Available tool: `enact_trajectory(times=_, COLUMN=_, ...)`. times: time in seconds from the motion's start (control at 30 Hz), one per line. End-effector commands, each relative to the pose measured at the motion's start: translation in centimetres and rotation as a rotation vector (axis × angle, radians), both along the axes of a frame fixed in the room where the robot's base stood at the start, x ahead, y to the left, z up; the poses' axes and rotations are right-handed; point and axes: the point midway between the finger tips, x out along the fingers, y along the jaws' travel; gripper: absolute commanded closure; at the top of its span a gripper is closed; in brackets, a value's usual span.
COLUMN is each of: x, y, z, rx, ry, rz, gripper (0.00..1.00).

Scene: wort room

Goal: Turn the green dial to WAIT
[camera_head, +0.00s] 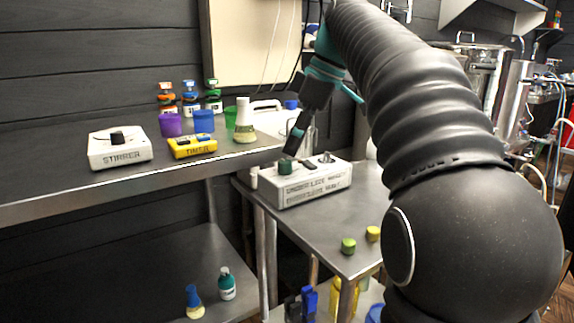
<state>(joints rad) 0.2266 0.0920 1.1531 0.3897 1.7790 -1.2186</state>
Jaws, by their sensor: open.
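A white control box (318,185) stands on the lower metal table, right of the shelf's end. A dark green dial (285,167) sits on its top at the left, and a grey metallic knob (327,158) sits on its top at the right. Black lettering runs along the box's front, too small to read surely, so I cannot tell the dial's setting. My gripper (293,146) points down just above and slightly right of the green dial, open and holding nothing visible. I cannot tell whether its fingertips touch the dial. My arm fills the right side.
The metal shelf (60,192) at left holds a white stirrer (119,150), a yellow timer (192,147), coloured cups, bottles and a flask (244,121). Green (348,246) and yellow (373,233) caps lie on the lower table, whose middle is otherwise clear.

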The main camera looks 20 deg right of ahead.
Motion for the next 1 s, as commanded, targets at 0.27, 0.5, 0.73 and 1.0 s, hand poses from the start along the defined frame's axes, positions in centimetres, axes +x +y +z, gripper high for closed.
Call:
enact_trajectory(times=0.27, x=0.6, y=1.4, z=-3.4, rx=-0.001, ry=0.001, rz=0.004, gripper=0.46)
enact_trajectory(times=0.5, x=0.7, y=1.6, z=-4.0, rx=-0.001, ry=-0.001, rz=0.003, gripper=0.46)
enact_trajectory(times=0.73, x=0.7, y=1.6, z=-3.9, rx=0.0, ry=0.0, rz=0.003, gripper=0.58)
enact_trajectory(times=1.0, x=0.7, y=1.6, z=-3.9, rx=0.0, ry=0.0, rz=0.003, gripper=1.0)
